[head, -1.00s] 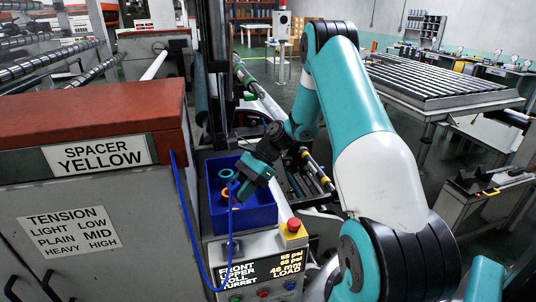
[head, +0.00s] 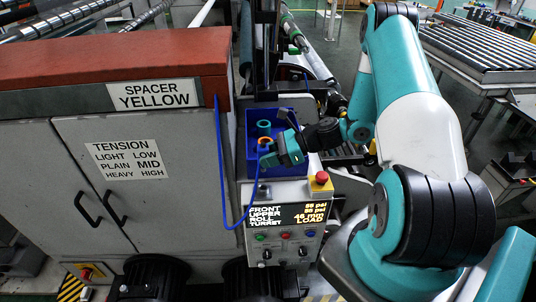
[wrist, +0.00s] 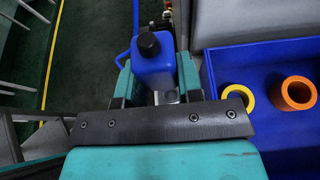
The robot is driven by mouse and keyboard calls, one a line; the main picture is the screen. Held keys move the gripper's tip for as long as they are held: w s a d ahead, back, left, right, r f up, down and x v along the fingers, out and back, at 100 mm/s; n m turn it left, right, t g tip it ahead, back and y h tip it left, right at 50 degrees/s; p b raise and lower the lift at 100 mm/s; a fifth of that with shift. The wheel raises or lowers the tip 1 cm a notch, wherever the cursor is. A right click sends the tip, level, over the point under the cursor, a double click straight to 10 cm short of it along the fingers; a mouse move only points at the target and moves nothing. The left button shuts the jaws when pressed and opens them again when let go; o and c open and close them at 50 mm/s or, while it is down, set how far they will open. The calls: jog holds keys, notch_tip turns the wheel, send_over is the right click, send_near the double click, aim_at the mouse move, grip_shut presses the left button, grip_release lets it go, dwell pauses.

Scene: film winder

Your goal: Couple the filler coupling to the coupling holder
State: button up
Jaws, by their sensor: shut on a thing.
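In the wrist view the filler coupling, a blue block with a black cap (wrist: 152,62), sits between the two teal fingers of my gripper (wrist: 158,85), which is shut on it. A blue hose runs up beside it. In the head view my gripper (head: 268,158) is over the near edge of the blue bin, above the control panel, and mostly hides the coupling. A small dark fitting (head: 262,191) on the panel top lies below the gripper; I cannot tell surely whether it is the coupling holder. The coupling appears apart from it.
The blue bin (head: 253,138) holds a teal ring, an orange ring (wrist: 298,93) and a yellow ring (wrist: 240,95). The control panel (head: 284,222) has a red stop button (head: 321,178). The blue hose (head: 219,150) hangs from the grey cabinet (head: 150,180) at the left.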

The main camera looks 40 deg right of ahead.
jog(key=b, duration=0.4)
send_over(267, 187)
jog(key=shift+w+f, duration=0.1)
jog(key=shift+f, duration=2.75)
jog(key=shift+f+b, duration=0.7)
jog(key=shift+f, duration=1)
jog(key=o, duration=1.2)
jog(key=shift+c, duration=0.2)
jog(key=shift+s+d+r+b, duration=0.15)
jog(key=shift+s+d+b, duration=0.15)
jog(key=shift+d, duration=0.25)
jog(key=b+v, duration=0.4)
jog(key=v, duration=1.2)
jog(key=shift+d+r+b, duration=0.1)
jog(key=shift+r+b, duration=0.05)
jog(key=shift+b, duration=0.25)
jog(key=shift+r, duration=0.1)
